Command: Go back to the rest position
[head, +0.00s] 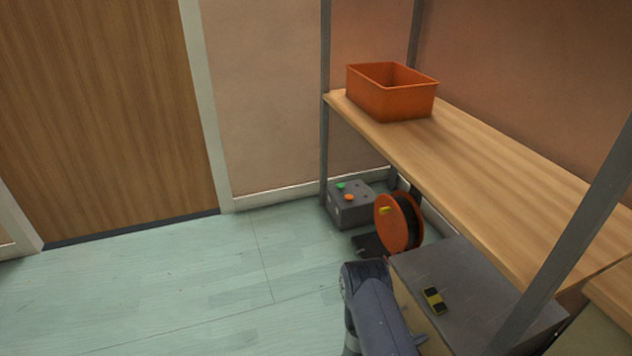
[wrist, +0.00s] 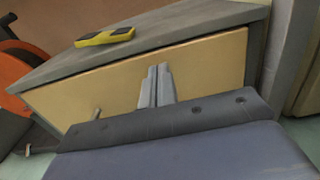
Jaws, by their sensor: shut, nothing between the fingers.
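My gripper (wrist: 157,86) shows in the wrist view, its two grey fingers together with nothing between them. It is in front of the pale wooden front (wrist: 205,72) of a grey-topped cabinet. I cannot tell whether the fingertips touch that front. In the head view my arm (head: 378,310) reaches up from the bottom edge, to the left of the cabinet (head: 465,285); the fingers cannot be made out there.
A yellow and black object (head: 433,300) lies on the cabinet top. An orange reel (head: 393,225) and a grey box with buttons (head: 347,205) stand behind. Above is a wooden shelf (head: 500,190) with an orange bin (head: 392,97). The floor (head: 170,295) at left is clear.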

